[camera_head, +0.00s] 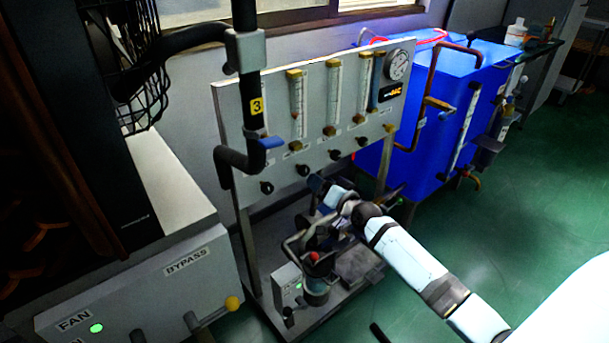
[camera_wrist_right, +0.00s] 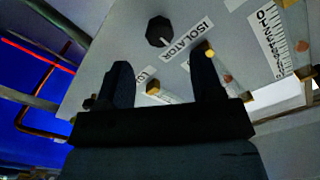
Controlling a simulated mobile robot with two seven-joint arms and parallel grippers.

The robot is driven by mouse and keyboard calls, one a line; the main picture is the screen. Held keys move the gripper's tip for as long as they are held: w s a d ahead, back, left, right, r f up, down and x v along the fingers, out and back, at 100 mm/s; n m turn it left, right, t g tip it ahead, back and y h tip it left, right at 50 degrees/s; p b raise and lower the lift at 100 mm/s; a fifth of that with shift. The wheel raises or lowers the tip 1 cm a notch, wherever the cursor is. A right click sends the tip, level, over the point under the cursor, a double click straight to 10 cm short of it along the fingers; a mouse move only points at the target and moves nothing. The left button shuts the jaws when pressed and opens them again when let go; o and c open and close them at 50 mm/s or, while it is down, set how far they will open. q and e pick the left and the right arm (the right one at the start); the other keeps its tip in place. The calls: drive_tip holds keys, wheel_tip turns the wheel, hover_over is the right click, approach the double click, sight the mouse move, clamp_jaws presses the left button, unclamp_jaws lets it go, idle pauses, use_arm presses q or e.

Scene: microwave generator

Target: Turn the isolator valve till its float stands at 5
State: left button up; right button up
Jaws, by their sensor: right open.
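The isolator valve is a black knob (camera_wrist_right: 159,31) on the grey panel, beside a label (camera_wrist_right: 188,41) reading ISOLATOR in the right wrist view. My right gripper (camera_wrist_right: 162,80) is open and empty, its two dark fingers pointing toward the panel, with the knob beyond the fingertips and apart from them. In the head view my right gripper (camera_head: 318,186) is low in front of the panel (camera_head: 228,115), below its row of black knobs. I cannot tell there which knob is the isolator. Flow tubes with scales (camera_head: 333,95) stand above; their float readings are too small to read. My left gripper is not in view.
A round gauge (camera_head: 398,65) sits at the panel's top right. A black pipe (camera_head: 250,95) runs down the panel's left side. A blue tank (camera_head: 440,85) stands to the right. A pump (camera_head: 316,285) and pipework lie below. Green floor (camera_head: 540,170) is clear at right.

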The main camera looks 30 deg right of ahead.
sight(306, 171)
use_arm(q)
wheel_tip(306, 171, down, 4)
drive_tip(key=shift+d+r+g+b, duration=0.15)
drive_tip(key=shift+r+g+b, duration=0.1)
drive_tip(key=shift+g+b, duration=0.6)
use_arm(e)
drive_tip(key=w, duration=0.7)
drive_tip(key=shift+w+a, duration=0.3)
drive_tip(key=shift+a, duration=0.05)
drive_tip(key=c, duration=0.9)
drive_tip(key=shift+n+p, duration=0.3)
drive_tip(key=shift+n, duration=0.1)
drive_tip(key=shift+c, duration=0.2)
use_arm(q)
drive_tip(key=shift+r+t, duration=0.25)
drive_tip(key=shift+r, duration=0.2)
use_arm(e)
drive_tip(key=o, duration=0.9)
drive_tip(key=shift+o, duration=0.2)
